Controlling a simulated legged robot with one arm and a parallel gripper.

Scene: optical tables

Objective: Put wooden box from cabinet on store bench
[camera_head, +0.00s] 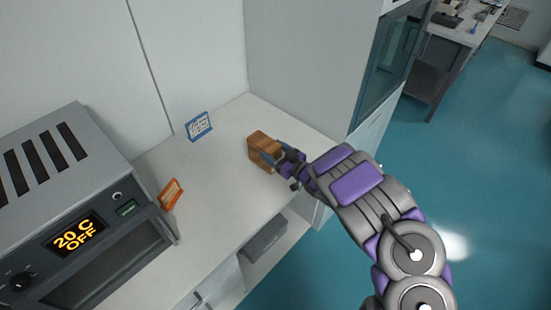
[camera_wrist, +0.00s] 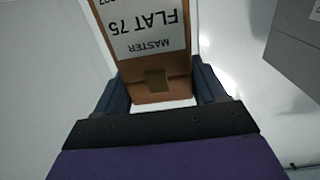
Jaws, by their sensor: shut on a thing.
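The wooden box (camera_head: 264,148) is a small brown block at the white bench top (camera_head: 215,175). My gripper (camera_head: 268,158) is shut on it from the right side. In the wrist view the box (camera_wrist: 150,78) sits between the two dark fingers of my gripper (camera_wrist: 158,90), with a white label reading "MASTER FLAT 75" upside down. I cannot tell whether the box touches the bench or hangs just above it. The tall grey cabinet (camera_head: 310,60) with a glass door stands right behind the bench.
A grey oven-like device (camera_head: 70,200) with a "20 C OFF" display stands at the left. A blue sign (camera_head: 199,126) and an orange sign (camera_head: 171,194) stand on the bench. The bench top around the box is mostly clear. A far table (camera_head: 460,30) stands at upper right.

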